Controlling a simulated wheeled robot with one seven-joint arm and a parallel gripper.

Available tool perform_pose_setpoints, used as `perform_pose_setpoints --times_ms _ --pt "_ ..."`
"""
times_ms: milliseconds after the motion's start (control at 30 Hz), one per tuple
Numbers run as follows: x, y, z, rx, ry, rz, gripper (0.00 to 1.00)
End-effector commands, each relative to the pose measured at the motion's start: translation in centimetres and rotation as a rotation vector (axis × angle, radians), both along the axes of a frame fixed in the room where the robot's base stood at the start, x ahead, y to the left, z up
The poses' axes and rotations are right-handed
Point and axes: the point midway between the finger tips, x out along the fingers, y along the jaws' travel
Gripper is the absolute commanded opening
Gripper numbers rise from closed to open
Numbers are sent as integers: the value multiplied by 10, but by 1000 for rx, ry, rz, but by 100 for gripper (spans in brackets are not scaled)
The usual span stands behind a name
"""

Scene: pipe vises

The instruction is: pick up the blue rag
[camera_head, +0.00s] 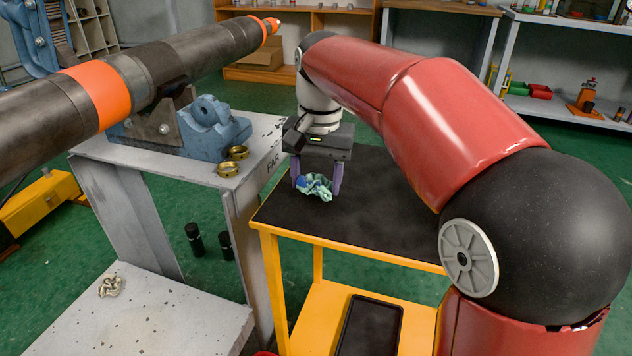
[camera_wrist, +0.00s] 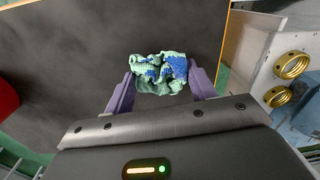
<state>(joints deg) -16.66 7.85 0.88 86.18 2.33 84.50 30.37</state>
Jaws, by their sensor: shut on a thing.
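The blue rag (camera_head: 316,186) is a crumpled cloth in blue and pale green. It is at the left part of the black top of a yellow cart (camera_head: 380,222). My gripper (camera_head: 316,184) points down over the cart top, with its purple fingers on either side of the rag. In the wrist view the rag (camera_wrist: 160,72) sits between the two fingertips (camera_wrist: 160,76), and the fingers are shut on it. I cannot tell whether the rag still touches the cart top.
Left of the cart stands a grey bench marked FAR (camera_head: 240,185) with a blue vise (camera_head: 212,128) and two brass rings (camera_head: 232,162). A long dark pipe (camera_head: 150,75) with orange bands spans the upper left. A crumpled beige cloth (camera_head: 111,286) lies on the near grey surface.

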Motion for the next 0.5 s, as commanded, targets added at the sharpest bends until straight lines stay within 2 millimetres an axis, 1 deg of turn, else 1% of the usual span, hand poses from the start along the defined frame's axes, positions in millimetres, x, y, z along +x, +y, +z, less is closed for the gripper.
perform_pose_setpoints --times_ms 167,400,500 --pt "1 0 37 1 -3 0 32" --pt "1 0 110 1 -3 -1 32" --pt "1 0 136 1 -2 0 32"
